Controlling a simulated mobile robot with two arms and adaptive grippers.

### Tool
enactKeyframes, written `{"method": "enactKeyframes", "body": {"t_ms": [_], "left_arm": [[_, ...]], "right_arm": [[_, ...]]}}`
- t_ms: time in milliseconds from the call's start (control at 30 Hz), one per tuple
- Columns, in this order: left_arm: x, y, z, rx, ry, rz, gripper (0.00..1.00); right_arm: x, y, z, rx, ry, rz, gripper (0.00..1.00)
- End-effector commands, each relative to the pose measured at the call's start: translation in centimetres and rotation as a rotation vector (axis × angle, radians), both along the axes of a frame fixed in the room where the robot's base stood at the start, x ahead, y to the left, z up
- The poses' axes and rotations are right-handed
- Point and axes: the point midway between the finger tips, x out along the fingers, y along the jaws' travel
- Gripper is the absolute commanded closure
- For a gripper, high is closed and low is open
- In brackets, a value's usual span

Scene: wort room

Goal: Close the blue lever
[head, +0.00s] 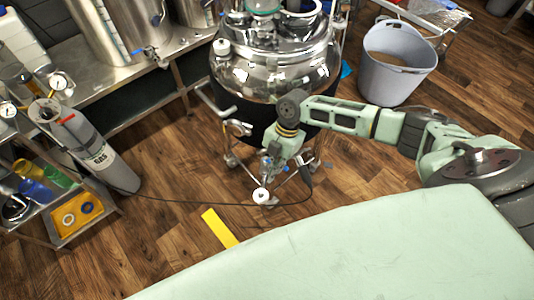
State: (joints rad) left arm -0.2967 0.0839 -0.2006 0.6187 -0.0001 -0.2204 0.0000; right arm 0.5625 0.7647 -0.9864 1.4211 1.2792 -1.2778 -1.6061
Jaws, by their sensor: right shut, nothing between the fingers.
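My right gripper (268,165) is at the end of my pale green arm, which comes in from the right and bends down in front of the lower part of a shiny steel tank (275,70). Its fingers are small here and shut on nothing. Small blue parts show close by among the tank's legs and fittings, but I cannot tell whether one is the blue lever or whether the gripper touches it. Another blue handle (137,51) sits on a valve of a steel kettle at the upper left, well away from the gripper. My left gripper is out of view.
A grey gas cylinder (98,155) stands at the left beside a shelf with coloured items. A grey bucket (392,80) is at the upper right. A dark cable (185,202) and a yellow strip (220,228) lie on the wooden floor, which is otherwise mostly open at lower left.

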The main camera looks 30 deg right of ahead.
Motion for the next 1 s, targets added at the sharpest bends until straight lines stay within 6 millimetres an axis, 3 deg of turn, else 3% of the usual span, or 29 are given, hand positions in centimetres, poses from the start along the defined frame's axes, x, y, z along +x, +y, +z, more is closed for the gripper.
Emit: {"method": "enactKeyframes", "body": {"t_ms": [400, 1000], "left_arm": [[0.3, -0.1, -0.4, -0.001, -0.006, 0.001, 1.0], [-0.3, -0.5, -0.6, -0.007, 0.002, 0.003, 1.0]], "right_arm": [[0.1, -1.8, 0.0, 0.0, 0.001, -0.003, 1.0], [0.3, -2.3, 0.0, -0.001, 0.001, -0.002, 1.0]]}}
